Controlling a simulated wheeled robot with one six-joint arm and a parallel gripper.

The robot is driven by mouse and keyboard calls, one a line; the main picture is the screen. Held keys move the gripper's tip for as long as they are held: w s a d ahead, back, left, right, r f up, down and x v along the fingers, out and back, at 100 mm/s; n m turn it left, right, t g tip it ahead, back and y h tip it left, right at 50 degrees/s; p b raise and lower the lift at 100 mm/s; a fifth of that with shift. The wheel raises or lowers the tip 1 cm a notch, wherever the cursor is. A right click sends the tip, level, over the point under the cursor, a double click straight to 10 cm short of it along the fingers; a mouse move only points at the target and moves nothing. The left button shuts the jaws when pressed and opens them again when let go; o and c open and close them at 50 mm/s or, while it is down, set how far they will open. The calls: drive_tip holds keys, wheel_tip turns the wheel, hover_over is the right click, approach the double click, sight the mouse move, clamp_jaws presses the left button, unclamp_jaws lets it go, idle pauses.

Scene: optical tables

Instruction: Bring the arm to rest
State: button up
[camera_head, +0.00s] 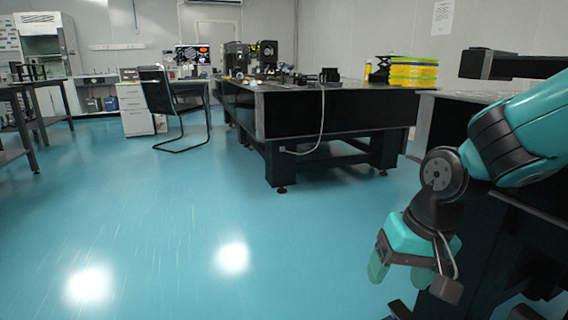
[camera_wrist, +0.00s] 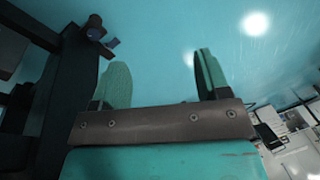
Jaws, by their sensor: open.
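My arm (camera_head: 520,140) comes in from the right edge in the head view, with its teal and black links bent downward. My gripper (camera_head: 395,280) hangs at the lower right over the blue floor, beside a dark table frame. In the wrist view my gripper (camera_wrist: 162,80) shows two green fingers set wide apart, with only blue floor between them. It is open and empty.
A black optical table (camera_head: 330,110) stands in the middle distance, with yellow trays (camera_head: 413,72) on top. A dark table frame (camera_wrist: 60,95) is close to one finger in the wrist view. A chair (camera_head: 160,95) stands further back. The floor (camera_head: 180,220) at left is clear.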

drive_tip(key=s+a+r+n+g+y+p, duration=0.15)
drive_tip(key=s+r+n, duration=0.25)
drive_tip(key=s, duration=0.4)
drive_tip(key=s+a+r+n+p, duration=0.1)
drive_tip(key=s+a+r+n, duration=0.15)
drive_tip(key=s+r, duration=0.4)
wheel_tip(320, 180, up, 36)
drive_tip(key=p, duration=3.7)
drive_tip(key=shift+s+d+f+p, duration=0.25)
drive_tip(key=shift+d+p, duration=0.1)
drive_tip(key=shift+d, duration=0.1)
drive_tip(key=shift+n, duration=0.25)
